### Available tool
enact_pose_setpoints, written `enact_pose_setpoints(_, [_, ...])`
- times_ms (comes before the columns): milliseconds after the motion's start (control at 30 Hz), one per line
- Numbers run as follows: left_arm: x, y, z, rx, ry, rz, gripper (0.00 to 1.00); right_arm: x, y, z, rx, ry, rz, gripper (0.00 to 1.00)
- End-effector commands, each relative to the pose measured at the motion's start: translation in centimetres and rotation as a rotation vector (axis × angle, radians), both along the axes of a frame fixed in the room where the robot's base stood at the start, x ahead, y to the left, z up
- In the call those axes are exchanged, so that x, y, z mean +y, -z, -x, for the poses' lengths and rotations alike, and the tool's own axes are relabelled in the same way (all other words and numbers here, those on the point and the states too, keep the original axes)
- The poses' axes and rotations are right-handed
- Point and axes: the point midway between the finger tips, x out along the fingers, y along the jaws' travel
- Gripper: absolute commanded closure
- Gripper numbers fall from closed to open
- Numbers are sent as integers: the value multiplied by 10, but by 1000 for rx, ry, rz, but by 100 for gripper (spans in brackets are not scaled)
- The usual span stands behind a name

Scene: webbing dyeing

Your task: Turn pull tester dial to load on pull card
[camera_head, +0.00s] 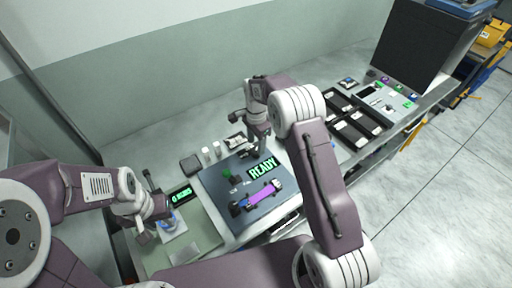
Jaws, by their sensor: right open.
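The pull tester (215,190) is a dark blue-grey plate on the bench, with a green READY display (263,167). A purple webbing strip (262,195) lies across it between dark clamps. Small dark and green parts (228,174) sit at its left; I cannot tell which part is the dial. I cannot make out a pull card. My right gripper (257,149) is open, pointing down over the tester's far edge, just behind the display.
A green display with digits (181,195) stands left of the tester. A dark box (190,164) and white bottles (211,153) are behind it. Black trays (352,131) and a panel of coloured items (388,99) lie right. A large black box (411,45) stands at the far right.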

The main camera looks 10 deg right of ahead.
Motion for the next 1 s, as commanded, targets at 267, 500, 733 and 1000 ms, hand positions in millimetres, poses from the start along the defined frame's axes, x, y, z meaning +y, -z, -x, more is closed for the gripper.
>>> enact_pose_setpoints(267, [0, -6, 0, 0, 0, 0, 64, 0, 34, 0, -1, 0, 0, 49])
enact_pose_setpoints(500, [0, -5, 0, 0, 0, 0, 64, 0, 36, 0, -2, 0, -1, 49])
enact_pose_setpoints(733, [0, -5, 0, 0, 0, 0, 64, 0, 35, 0, -2, 0, -1, 100])
enact_pose_setpoints(1000, [0, -6, 0, 0, 0, 0, 64, 0, 34, 0, -3, -29, -1, 100])
